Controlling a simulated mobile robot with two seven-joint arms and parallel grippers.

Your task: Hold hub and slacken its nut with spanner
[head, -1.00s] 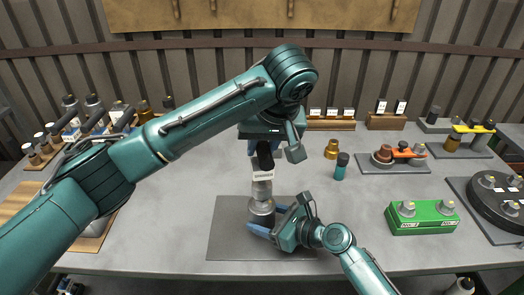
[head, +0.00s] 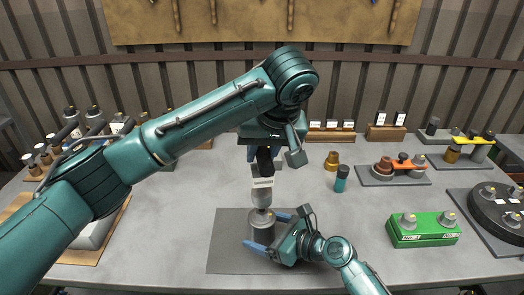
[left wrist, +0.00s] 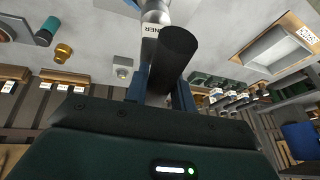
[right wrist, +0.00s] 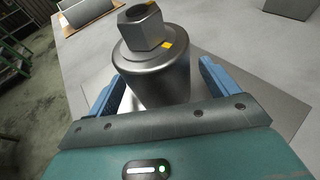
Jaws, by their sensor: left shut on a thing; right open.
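The grey metal hub (head: 262,228) stands upright on a dark mat (head: 228,240). Its hex nut (right wrist: 142,27), with a yellow mark, sits on top in the right wrist view. My right gripper (head: 272,233) is open, with one blue finger on each side of the hub (right wrist: 158,75) and small gaps visible. My left gripper (head: 264,152) is shut on the spanner's black handle (left wrist: 172,60). The spanner (head: 262,196) hangs upright above the hub, its white label partly readable. In the head view its lower end is close to the nut; the right wrist view shows the nut uncovered.
A green block (head: 422,230) with two fittings and a dark round plate (head: 490,212) are at right. Racks with fittings (head: 85,135) are at back left.

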